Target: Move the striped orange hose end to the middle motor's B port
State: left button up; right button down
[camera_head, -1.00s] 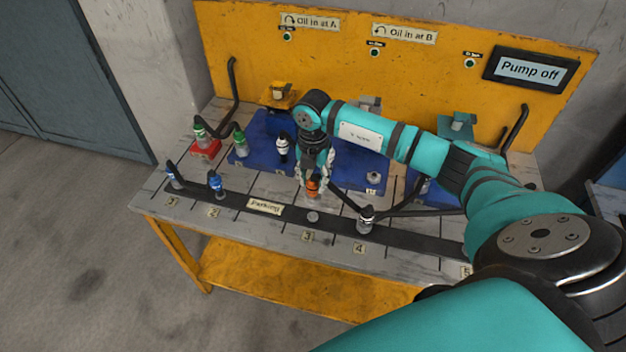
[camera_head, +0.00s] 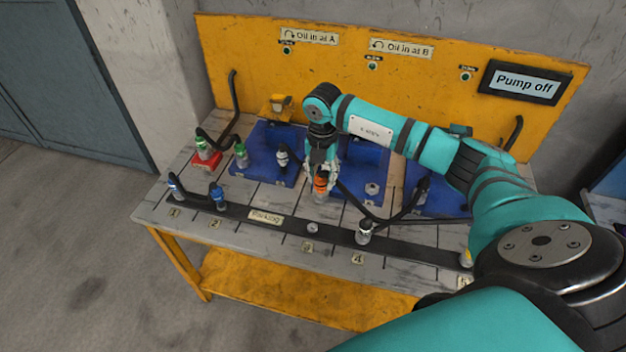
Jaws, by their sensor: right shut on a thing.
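My right gripper (camera_head: 321,172) points down and is shut on the orange hose end (camera_head: 321,184). Its stripes are too small to make out. The hose end is upright at the front left of the middle motor's blue base (camera_head: 350,202); I cannot tell whether it touches a port there. A bare port (camera_head: 372,188) shows at the front right of that base. My gripper and forearm hide much of the middle motor. The port letters are not readable. My left gripper is not in view.
The left motor's blue base (camera_head: 262,172) bears a green hose end (camera_head: 240,153) and a white one (camera_head: 282,157). Another green end (camera_head: 203,147) stands on a red block. The dark parking rail (camera_head: 285,225) holds blue ends and a white-banded end (camera_head: 364,232). The panel reads "Pump off" (camera_head: 525,84).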

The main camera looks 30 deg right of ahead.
jog(key=d+b, duration=0.6)
jog(key=d, duration=1.5)
jog(key=shift+w, duration=0.15)
jog(key=shift+a, duration=0.1)
notch_tip(320, 180, down, 8)
jog(key=b, duration=0.4)
jog(key=shift+b, duration=0.3)
jog(key=shift+p, duration=0.3)
jog(key=shift+f, duration=0.25)
